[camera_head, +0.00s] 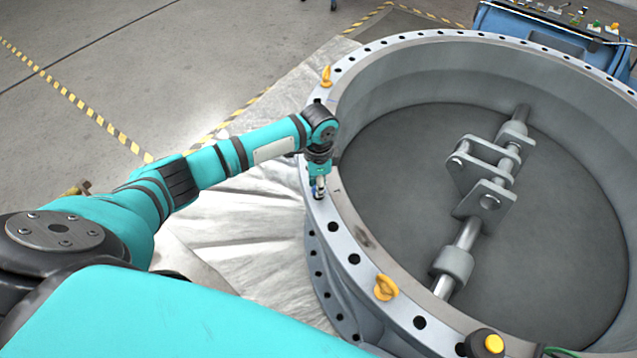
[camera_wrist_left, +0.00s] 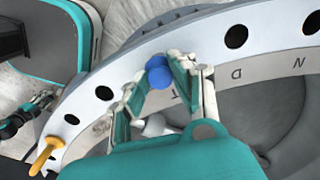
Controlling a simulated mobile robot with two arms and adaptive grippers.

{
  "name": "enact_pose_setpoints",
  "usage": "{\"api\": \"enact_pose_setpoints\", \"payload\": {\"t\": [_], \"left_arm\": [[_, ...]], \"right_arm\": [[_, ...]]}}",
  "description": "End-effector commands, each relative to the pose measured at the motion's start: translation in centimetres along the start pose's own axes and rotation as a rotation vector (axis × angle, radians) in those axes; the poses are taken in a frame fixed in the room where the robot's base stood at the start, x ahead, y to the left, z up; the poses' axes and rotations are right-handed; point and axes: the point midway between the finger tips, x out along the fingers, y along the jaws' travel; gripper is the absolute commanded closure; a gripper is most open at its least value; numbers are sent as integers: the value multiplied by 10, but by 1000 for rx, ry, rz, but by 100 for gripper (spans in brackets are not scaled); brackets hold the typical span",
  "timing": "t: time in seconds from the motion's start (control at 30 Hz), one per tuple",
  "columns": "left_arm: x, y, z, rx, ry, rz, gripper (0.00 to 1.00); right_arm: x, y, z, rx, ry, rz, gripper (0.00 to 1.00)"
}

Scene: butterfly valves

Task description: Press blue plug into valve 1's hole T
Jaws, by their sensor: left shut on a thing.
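The large grey valve 1 (camera_head: 345,228) has a flange rim with a row of holes; its rim also shows in the wrist view (camera_wrist_left: 205,45). My left gripper (camera_head: 319,190) points down at the rim's near-left part. In the wrist view my left gripper (camera_wrist_left: 160,80) is shut on the blue plug (camera_wrist_left: 158,72), with a finger on each side. The plug is over the rim, in line with the row of holes and beside the letter T (camera_wrist_left: 175,97). Hole T is hidden by the plug and fingers, so I cannot tell how deep the plug is.
A shaft with brackets (camera_head: 480,190) crosses the valve's inside. A blue cart (camera_head: 560,30) with small items stands at the back right.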

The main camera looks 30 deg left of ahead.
Motion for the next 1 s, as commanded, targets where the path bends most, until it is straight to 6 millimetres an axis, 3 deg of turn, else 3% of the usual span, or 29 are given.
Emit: {"api": "enact_pose_setpoints", "payload": {"t": [0.5, 1.0], "left_arm": [[13, 0, 0, 1, 1, 0, 91], [13, 0, 0, 0, 0, 0, 91]], "right_arm": [[2, 0, 0, 0, 0, 0, 60], [1, 0, 0, 0, 0, 0, 60]]}}
